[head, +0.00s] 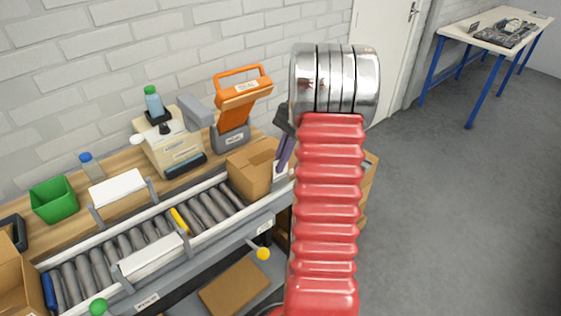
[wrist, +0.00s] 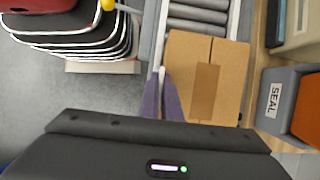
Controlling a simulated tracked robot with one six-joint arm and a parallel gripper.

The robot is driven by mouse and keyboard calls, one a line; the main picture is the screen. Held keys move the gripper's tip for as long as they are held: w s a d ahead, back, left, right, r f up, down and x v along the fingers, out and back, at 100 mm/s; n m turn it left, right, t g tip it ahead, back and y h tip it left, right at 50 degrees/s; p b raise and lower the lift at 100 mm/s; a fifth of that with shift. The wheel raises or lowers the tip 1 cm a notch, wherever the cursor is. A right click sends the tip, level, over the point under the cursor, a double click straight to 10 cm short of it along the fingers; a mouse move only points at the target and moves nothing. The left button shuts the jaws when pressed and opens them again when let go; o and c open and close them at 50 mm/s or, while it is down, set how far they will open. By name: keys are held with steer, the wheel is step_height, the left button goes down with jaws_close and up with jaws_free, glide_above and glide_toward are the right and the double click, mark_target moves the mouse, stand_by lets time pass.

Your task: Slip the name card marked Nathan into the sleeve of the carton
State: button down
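The brown carton (head: 250,167) stands at the right end of the roller conveyor; in the wrist view its taped top (wrist: 228,80) shows. My gripper (wrist: 161,82) is at the carton's left side in the wrist view, with its purple fingers close together. A thin white edge, seemingly the name card (wrist: 161,74), shows between the fingertips. In the head view a white piece shows beside the carton, under the fingers, and my red arm hides part of this. I cannot read a name or make out the sleeve. Whether the card touches the carton is unclear.
Along the bench stand a grey and orange sealer (head: 240,98), a beige machine (head: 171,143), a green bin (head: 54,199) and a white stack (head: 117,188). Another carton (head: 18,285) is at the far left. Conveyor rollers (head: 135,238) are largely clear. Floor at right is open.

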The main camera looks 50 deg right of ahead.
steer(key=c, duration=1.5)
jaws_free()
steer(key=shift+r, duration=0.4)
steer(key=shift+r, duration=0.7)
steer(key=shift+r, duration=3)
